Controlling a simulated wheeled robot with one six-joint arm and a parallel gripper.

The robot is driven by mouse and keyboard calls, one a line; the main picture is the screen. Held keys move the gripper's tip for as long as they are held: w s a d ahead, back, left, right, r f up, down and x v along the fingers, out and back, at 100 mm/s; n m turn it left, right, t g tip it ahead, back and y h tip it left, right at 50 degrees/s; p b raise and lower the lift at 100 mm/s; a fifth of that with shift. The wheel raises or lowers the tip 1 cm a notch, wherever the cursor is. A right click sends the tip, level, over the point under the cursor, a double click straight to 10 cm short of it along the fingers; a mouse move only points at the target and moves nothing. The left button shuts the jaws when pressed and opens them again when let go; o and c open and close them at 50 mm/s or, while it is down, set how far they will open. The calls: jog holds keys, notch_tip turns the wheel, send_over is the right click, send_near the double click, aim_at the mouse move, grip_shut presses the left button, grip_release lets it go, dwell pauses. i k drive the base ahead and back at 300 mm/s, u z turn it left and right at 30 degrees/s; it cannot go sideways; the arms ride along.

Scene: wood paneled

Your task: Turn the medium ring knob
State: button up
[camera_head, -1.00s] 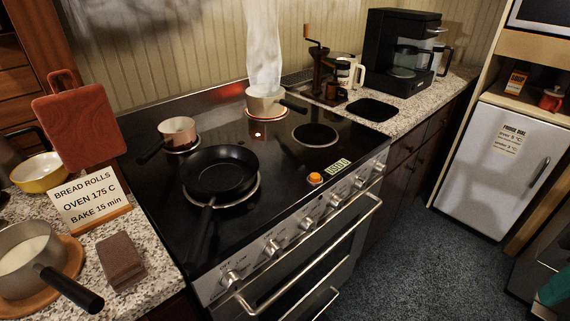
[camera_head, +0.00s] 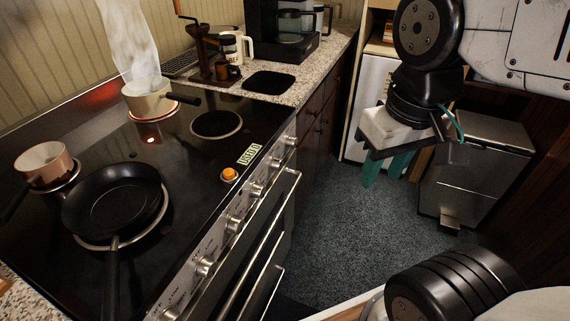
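The stove's sloped front panel (camera_head: 220,245) carries a row of several silver knobs, such as one at the near end (camera_head: 205,265), one in the middle (camera_head: 233,224) and one farther along (camera_head: 256,190). Their labels are too small to read, so I cannot tell which is the medium ring knob. My gripper (camera_head: 386,172) hangs over the floor, right of the stove and well apart from the knobs. Its two teal fingers point down with a gap between them, and nothing shows in it.
A black frying pan (camera_head: 115,200), a small pot (camera_head: 45,165) and a steaming pot (camera_head: 148,102) stand on the cooktop (camera_head: 185,160). An orange button (camera_head: 229,174) sits near its edge. Oven handles (camera_head: 265,235) jut out below the knobs. A metal bin (camera_head: 470,185) stands right; carpet between is clear.

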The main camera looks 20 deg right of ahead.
aim_at(276, 163)
jog(key=z, duration=0.9)
jog(key=k, duration=0.65)
jog(key=u, duration=1.2)
jog(key=i, duration=0.5)
